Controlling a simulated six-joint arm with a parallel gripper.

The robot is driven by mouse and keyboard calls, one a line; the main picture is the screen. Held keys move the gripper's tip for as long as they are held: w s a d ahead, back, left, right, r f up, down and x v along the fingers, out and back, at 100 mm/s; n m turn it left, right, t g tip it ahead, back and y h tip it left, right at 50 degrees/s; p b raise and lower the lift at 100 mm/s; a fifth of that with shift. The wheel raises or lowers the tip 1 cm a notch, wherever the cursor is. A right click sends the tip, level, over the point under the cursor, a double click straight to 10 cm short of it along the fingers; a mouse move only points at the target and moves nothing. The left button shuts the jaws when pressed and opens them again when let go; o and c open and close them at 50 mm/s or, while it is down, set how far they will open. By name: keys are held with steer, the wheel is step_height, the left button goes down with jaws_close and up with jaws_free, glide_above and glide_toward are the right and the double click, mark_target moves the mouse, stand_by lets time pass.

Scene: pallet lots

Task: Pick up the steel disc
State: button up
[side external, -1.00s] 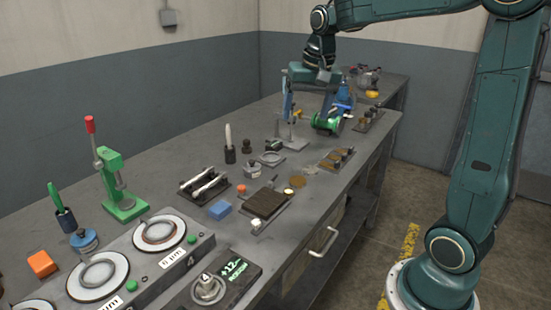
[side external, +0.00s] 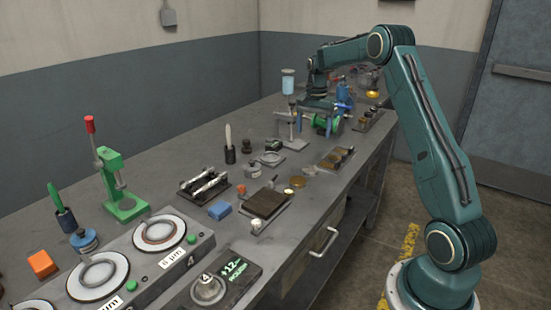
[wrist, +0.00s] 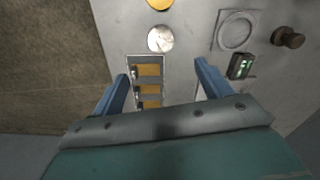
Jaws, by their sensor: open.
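The steel disc (wrist: 160,39) is a bright, round, silvery piece lying flat on the grey bench in the wrist view. It is just beyond the end of a small tray with brass-coloured pieces. In the side external view a small pale disc (side external: 309,170) shows near the bench's front edge. My gripper (wrist: 161,74) is open and empty, with its blue fingers to either side of the tray. The disc is ahead of the fingertips, between their lines and apart from both. In the side external view my gripper (side external: 322,110) hangs above the bench, farther back than the disc.
The tray (wrist: 131,58) of brass-coloured pieces is beneath my fingers. A brass disc (wrist: 160,3) lies beyond the steel one. A ring gauge (wrist: 237,14), a green-lit display (wrist: 240,66) and a dark knob (wrist: 288,37) stand right. A dispenser stand (side external: 287,110) is close to my gripper.

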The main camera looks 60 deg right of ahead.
steer(key=shift+d+f, duration=0.3)
steer(key=shift+f, duration=0.1)
glide_above(311, 168)
steer(key=shift+s+f, duration=0.1)
steer(key=shift+f, duration=4.1)
steer(key=shift+a+f, duration=0.1)
steer(key=shift+f, duration=2.45)
steer(key=c, duration=1.3)
